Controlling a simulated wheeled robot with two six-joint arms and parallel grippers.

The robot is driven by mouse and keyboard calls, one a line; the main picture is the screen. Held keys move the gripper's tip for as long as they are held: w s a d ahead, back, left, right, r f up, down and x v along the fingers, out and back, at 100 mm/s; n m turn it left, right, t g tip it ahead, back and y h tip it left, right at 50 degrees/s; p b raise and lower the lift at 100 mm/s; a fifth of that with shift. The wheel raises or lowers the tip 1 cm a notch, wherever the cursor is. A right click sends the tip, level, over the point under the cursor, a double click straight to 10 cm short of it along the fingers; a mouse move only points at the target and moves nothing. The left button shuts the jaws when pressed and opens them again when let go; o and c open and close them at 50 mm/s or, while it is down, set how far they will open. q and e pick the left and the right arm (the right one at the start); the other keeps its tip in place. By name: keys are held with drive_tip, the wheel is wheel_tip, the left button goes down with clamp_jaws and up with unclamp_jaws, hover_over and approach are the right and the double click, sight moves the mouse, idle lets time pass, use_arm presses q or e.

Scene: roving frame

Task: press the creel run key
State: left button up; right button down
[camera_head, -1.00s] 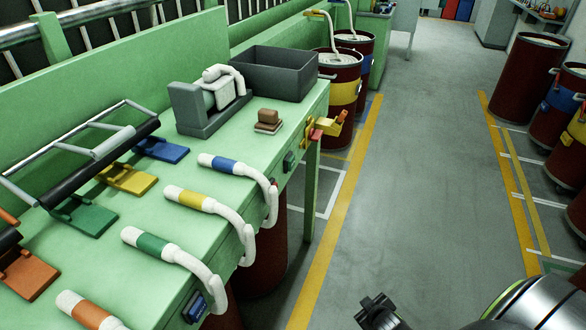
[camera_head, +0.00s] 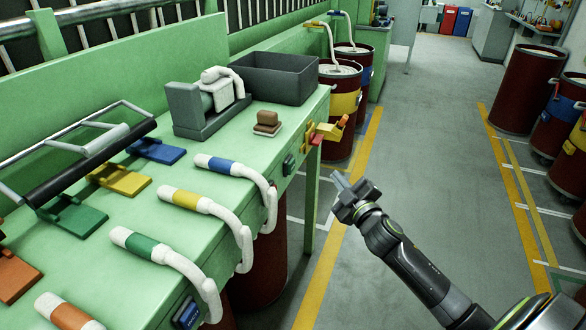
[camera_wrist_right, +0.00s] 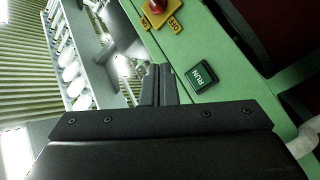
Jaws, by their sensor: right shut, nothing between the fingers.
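The creel run key is a small dark green key marked RUN (camera_wrist_right: 201,77) on the green machine's front face in the right wrist view. In the head view it shows as a small dark block (camera_head: 289,165) on the front edge of the green bench. My right gripper (camera_head: 341,181) is shut and empty, in the air over the aisle, to the right of the key and apart from it. In the right wrist view its closed fingers (camera_wrist_right: 158,84) are just left of the key in the picture. My left gripper is out of view.
A red knob on a yellow plate (camera_wrist_right: 166,18) is near the key. White sliver tubes with coloured bands (camera_head: 200,203) hang over the bench's front edge. A dark red can with a yellow band (camera_head: 341,104) stands beyond. The grey aisle floor (camera_head: 430,160) is clear.

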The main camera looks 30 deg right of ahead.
sight(290, 166)
drive_tip(key=shift+w+a, duration=0.1)
drive_tip(key=w+a+p, duration=0.2)
drive_tip(key=w+a, duration=0.3)
drive_tip(key=w, duration=0.1)
drive_tip(key=shift+w+a+p, duration=0.25)
drive_tip(key=shift+w+p, duration=0.05)
drive_tip(key=shift+p, duration=0.1)
idle(1.8)
drive_tip(key=shift+w+a, duration=0.3)
